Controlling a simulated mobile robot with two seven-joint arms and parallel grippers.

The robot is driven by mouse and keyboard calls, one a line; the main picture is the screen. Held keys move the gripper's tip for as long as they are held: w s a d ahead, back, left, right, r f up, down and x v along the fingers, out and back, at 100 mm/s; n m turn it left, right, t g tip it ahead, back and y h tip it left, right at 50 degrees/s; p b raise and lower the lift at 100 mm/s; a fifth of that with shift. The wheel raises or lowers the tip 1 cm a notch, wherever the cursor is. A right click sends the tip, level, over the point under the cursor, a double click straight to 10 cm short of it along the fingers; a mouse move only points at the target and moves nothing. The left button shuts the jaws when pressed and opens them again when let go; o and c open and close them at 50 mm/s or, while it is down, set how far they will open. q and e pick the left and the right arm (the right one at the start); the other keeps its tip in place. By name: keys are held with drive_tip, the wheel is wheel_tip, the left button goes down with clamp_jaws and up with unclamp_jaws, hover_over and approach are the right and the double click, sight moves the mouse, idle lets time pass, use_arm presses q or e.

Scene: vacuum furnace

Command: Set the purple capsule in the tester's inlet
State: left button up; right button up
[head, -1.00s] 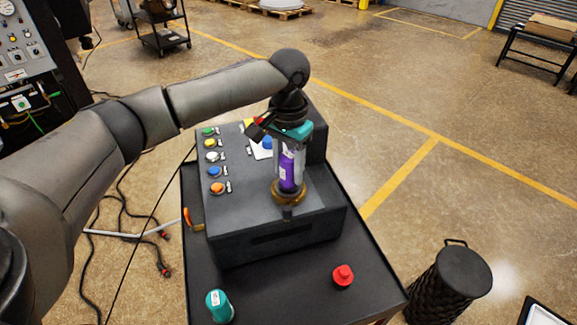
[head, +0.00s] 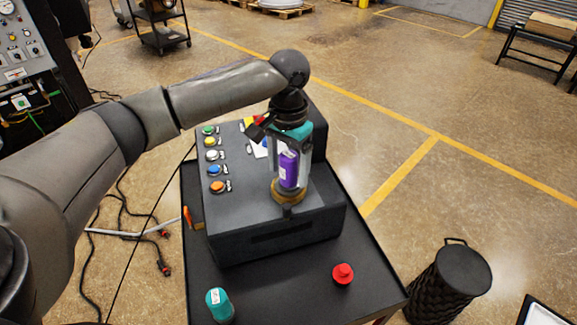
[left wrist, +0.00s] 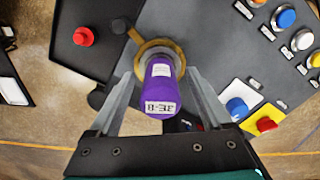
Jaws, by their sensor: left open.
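The purple capsule (head: 289,170) stands in the tester's inlet, a brass-coloured ring (head: 289,197) on the front part of the dark tester (head: 240,225). In the left wrist view the capsule (left wrist: 161,88) shows its labelled end towards the camera, and its far end is at the ring (left wrist: 143,52). My left gripper (head: 289,188) points down over the inlet with its fingers on either side of the capsule. In the left wrist view, gaps show between the capsule and both fingers of this gripper (left wrist: 162,76). How deep the capsule sits is hidden. My right gripper is not in view.
Coloured buttons (head: 212,156) line the tester's left side. A black ribbed bin (head: 450,285) stands at right. Cables lie on the floor at left.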

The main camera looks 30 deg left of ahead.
use_arm(q)
wheel_tip(320, 180, up, 15)
drive_tip(key=shift+r, duration=0.15)
idle(0.7)
